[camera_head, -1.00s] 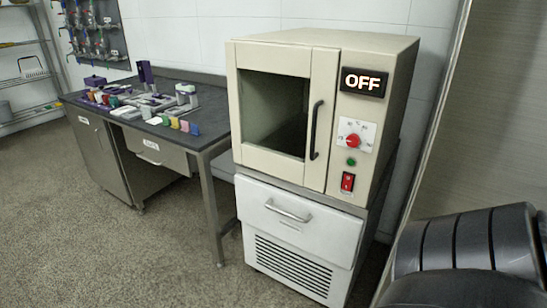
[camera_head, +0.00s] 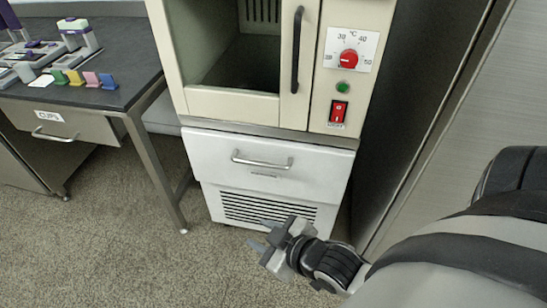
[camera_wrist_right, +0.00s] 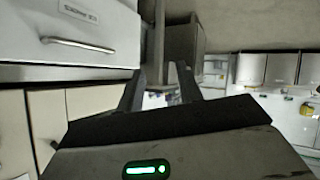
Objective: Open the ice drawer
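The ice drawer is the white drawer front (camera_head: 213,150) under the beige cabinet, and it looks shut. Its curved metal handle (camera_head: 262,161) runs across the middle, with a small label below it. The drawer (camera_wrist_right: 110,30) and handle (camera_wrist_right: 78,43) also show in the right wrist view, at upper left, seemingly upside down. My right gripper (camera_head: 270,238) is in front of the vent slats, below and apart from the handle. In the wrist view its two fingers (camera_wrist_right: 161,82) stand apart with nothing between them. My left gripper is out of view.
The beige cabinet (camera_head: 236,106) above has a dark vertical door handle (camera_head: 296,50), a red knob (camera_head: 348,58) and a red switch (camera_head: 338,110). A dark-topped bench (camera_head: 110,92) with racks stands left. A grey panel is close on the right. The floor in front is clear.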

